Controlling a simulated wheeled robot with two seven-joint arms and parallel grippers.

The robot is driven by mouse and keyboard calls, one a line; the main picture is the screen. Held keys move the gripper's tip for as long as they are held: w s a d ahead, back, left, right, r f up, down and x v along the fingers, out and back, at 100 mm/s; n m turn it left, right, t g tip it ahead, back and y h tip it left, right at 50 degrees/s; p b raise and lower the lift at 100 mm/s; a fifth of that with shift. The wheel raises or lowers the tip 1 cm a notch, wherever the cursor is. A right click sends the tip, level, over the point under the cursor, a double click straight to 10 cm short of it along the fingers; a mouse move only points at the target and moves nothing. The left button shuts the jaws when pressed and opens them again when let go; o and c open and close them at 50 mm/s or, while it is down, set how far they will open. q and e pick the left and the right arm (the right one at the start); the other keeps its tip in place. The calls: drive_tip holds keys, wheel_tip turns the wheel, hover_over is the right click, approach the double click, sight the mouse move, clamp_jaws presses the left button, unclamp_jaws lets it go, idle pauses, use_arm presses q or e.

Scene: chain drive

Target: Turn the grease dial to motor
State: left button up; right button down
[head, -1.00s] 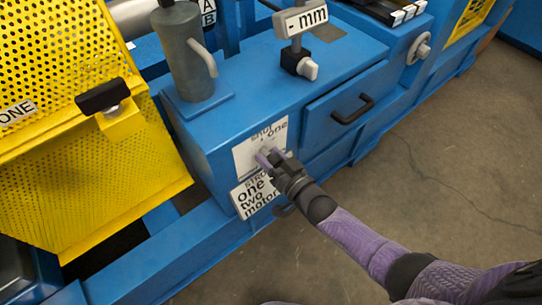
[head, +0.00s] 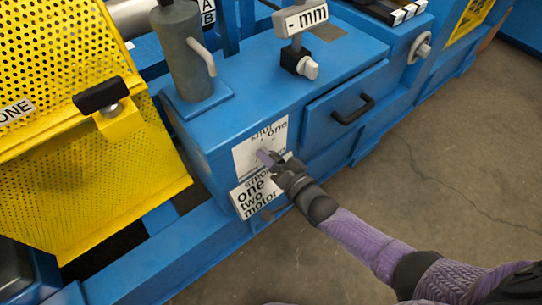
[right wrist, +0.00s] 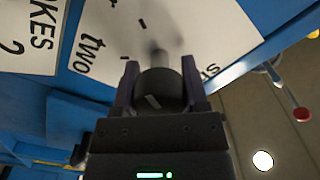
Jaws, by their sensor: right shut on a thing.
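The knob carries a pale mark. The plate (right wrist: 215,28) shows "two" at left; "motor" cannot be read on it there. My left gripper is not in view.
A grey cylinder with a lever (head: 185,60) stands on the cabinet top. A drawer with a black handle (head: 353,109) is to the right. A yellow perforated guard (head: 80,190) is at left.

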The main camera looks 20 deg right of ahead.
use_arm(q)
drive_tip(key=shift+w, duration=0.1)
use_arm(e)
drive_tip(key=shift+f, duration=0.1)
drive_tip(key=shift+c, duration=0.5)
unclamp_jaws()
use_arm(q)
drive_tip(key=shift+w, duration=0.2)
use_arm(e)
drive_tip(key=shift+s, duration=0.1)
